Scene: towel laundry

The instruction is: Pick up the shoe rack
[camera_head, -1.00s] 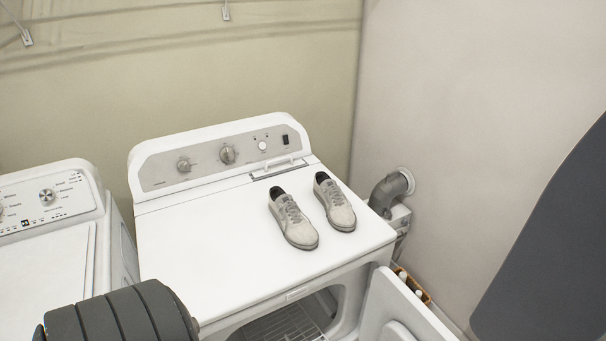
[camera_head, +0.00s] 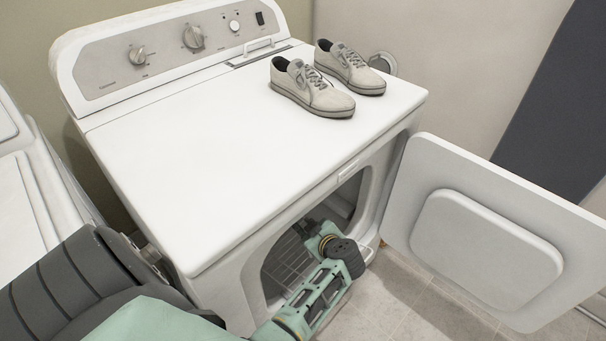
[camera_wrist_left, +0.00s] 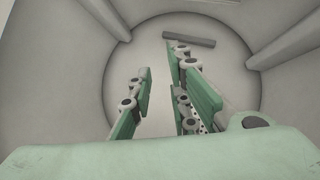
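The shoe rack (camera_head: 285,262) is a grey wire rack inside the open dryer, seen through its door opening in the head view. My left arm reaches into that opening, and its gripper (camera_head: 303,230) is just inside, close to the rack; the dark fingers are small there. In the left wrist view the left gripper (camera_wrist_left: 158,64) is open, with a clear gap between its green fingers and nothing between them. That view looks into the round drum, and I cannot make out the rack's wires in it. My right gripper is not in view.
The white dryer (camera_head: 235,185) has a pair of grey shoes (camera_head: 312,90) on top. Its door (camera_head: 480,235) hangs open to the right. Another white machine (camera_head: 25,200) stands at the left. In the wrist view a dark bar (camera_wrist_left: 190,40) shows at the drum's back.

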